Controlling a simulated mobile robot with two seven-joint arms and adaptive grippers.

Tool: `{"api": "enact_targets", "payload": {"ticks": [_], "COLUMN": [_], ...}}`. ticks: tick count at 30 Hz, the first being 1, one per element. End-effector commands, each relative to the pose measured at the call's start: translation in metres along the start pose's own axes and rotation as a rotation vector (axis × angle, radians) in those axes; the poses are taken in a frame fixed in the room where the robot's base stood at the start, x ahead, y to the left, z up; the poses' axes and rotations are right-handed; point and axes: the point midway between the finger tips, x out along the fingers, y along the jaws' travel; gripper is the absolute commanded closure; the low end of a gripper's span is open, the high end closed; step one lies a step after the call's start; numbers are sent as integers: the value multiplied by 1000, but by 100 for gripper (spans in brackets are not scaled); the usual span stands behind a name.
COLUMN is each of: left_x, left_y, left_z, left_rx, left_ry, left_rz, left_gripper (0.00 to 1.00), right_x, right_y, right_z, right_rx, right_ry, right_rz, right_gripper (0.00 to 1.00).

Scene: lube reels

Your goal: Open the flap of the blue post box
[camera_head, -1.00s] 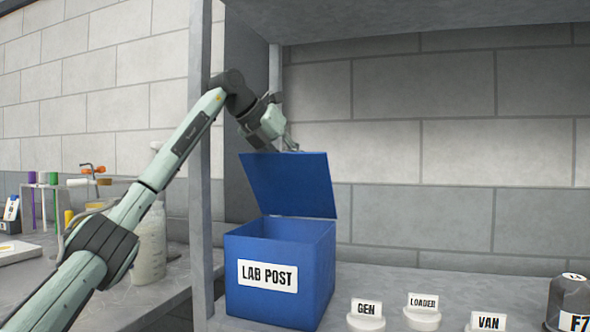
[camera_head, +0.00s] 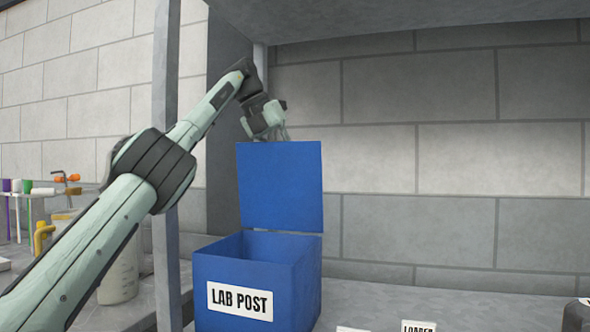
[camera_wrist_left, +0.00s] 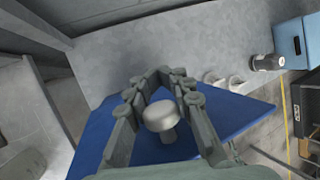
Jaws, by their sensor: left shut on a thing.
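The blue post box (camera_head: 255,285), labelled LAB POST, stands on the shelf surface with its top open. Its blue flap (camera_head: 280,187) stands raised, roughly upright, above the back edge. My left gripper (camera_head: 272,128) is at the flap's top edge, its fingertips partly hidden behind it. In the left wrist view, the fingers (camera_wrist_left: 162,88) are around a pale round knob (camera_wrist_left: 163,116) on the blue flap (camera_wrist_left: 95,140), and the gripper is shut on it. My right gripper is not in view.
A grey shelf post (camera_head: 166,170) stands left of the box, close to my left arm. A side bench at left holds a clear bottle (camera_head: 120,275).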

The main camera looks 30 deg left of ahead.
Motion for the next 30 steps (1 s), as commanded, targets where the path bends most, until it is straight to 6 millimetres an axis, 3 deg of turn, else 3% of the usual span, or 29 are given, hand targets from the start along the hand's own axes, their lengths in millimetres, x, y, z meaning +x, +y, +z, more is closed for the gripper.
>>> {"api": "enact_targets", "payload": {"ticks": [14,15,20,30], "left_x": [3,3,2,1], "left_y": [4,4,3,2], "left_z": [-4,-4,-4,-2], "left_rx": [-12,-12,-10,-6], "left_ry": [20,21,18,11], "left_rz": [3,3,2,1], "left_gripper": [100,77,57,57], "right_x": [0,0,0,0], "right_y": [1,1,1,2], "right_z": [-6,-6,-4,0], "right_rx": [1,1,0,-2], "right_ry": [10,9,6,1], "right_rz": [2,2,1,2], "right_gripper": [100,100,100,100]}}
